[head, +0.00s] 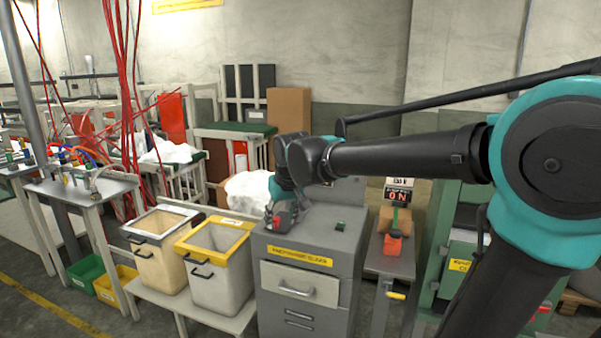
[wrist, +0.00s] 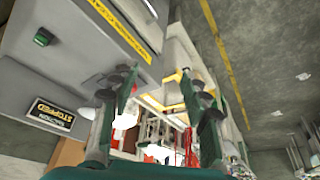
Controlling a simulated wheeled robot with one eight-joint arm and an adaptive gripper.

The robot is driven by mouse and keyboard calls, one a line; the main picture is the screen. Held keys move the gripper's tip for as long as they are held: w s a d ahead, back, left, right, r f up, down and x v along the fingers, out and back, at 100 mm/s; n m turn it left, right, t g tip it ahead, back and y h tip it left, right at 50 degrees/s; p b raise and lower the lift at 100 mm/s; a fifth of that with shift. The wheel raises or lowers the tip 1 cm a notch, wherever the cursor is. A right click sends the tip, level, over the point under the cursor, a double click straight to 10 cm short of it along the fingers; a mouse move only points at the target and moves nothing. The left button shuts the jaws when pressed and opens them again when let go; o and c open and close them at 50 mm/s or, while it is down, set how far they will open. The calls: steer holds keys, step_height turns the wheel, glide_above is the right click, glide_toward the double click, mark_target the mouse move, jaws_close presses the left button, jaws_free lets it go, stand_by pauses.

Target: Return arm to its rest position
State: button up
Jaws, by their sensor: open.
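My arm reaches across the head view from the right, and its elbow and upper link fill the right side. My gripper (head: 281,222) hangs above the left part of the grey cabinet (head: 303,262) top, partly hidden by its own wrist. In the wrist view my gripper (wrist: 163,95) shows two green fingers spread apart with dark pads. Nothing is held between them. The cabinet (wrist: 62,65) lies to the left in that tilted wrist view, with a green button (wrist: 43,37) and a sign reading STOPPED (wrist: 50,112).
A yellow-rimmed bin (head: 211,252) and a white-rimmed bin (head: 159,250) stand left of the cabinet. A white heap (head: 247,192) lies behind my gripper. A narrow bench (head: 389,262) with an orange-red item and green machinery (head: 459,265) stand right, under my arm. Red hoses (head: 125,90) hang left.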

steer(key=s+d+f+m+h, duration=0.1)
steer(key=s+d+f+m, duration=0.1)
steer(key=s+d+f, duration=0.6)
steer(key=s+d+f+m, duration=0.2)
steer(key=s+d+f, duration=0.6)
steer(key=d+f, duration=0.5)
steer(key=d, duration=0.3)
steer(key=shift+s+d+m+h, duration=0.3)
steer(key=shift+d+m+h, duration=0.05)
steer(key=shift+m+h, duration=0.05)
steer(key=shift+r, duration=0.1)
stand_by(0.7)
